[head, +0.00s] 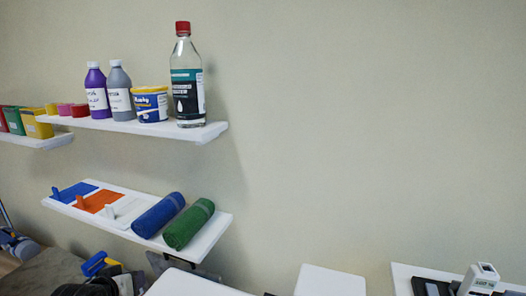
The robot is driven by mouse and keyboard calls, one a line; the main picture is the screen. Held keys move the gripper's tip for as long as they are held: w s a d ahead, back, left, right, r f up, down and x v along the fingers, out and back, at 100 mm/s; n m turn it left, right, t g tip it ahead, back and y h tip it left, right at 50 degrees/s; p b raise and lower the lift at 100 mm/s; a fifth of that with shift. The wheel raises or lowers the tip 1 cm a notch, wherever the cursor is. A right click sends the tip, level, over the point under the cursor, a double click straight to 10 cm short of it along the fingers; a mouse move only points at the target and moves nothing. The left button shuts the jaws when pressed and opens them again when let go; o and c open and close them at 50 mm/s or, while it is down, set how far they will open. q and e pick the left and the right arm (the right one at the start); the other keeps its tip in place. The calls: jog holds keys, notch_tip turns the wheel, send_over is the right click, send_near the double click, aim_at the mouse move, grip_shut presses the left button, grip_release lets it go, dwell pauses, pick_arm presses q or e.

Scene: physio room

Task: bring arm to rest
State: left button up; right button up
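A dark part low in the head view, just under the lower wall shelf, seems to be my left gripper (182,265). It is small and partly cut off by pale shapes at the bottom edge. I cannot make out its fingers or whether they hold anything. It appears close to the shelf's underside in the picture; I cannot tell whether they touch. My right gripper does not show.
The lower shelf (222,222) holds blue and green rolls and flat coloured items. The upper shelf (207,134) holds bottles and a tub. A white surface (404,270) at bottom right bears devices. Pale blocks stand at the bottom middle. The right wall is bare.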

pick_arm(q)
jog(key=s+d+f+m+y+p, duration=0.1)
jog(key=s+d+f+m+p, duration=0.15)
jog(key=s, duration=0.55)
jog(key=s+d+f+m+y+p, duration=0.1)
jog(key=s+d, duration=0.3)
jog(key=s, duration=0.4)
jog(key=s+d+f+g+p, duration=0.1)
jog(key=s+f, duration=0.3)
jog(key=s, duration=0.4)
jog(key=s+d+f+g+h+p, duration=0.1)
jog(key=s+f+g, duration=0.3)
jog(key=s, duration=0.5)
jog(key=s+d+f+g+p, duration=0.2)
jog(key=s+f, duration=0.4)
jog(key=s, duration=0.2)
jog(key=shift+s+d+m+h, duration=0.25)
jog(key=shift+m+h, duration=0.05)
jog(key=shift+m, duration=0.15)
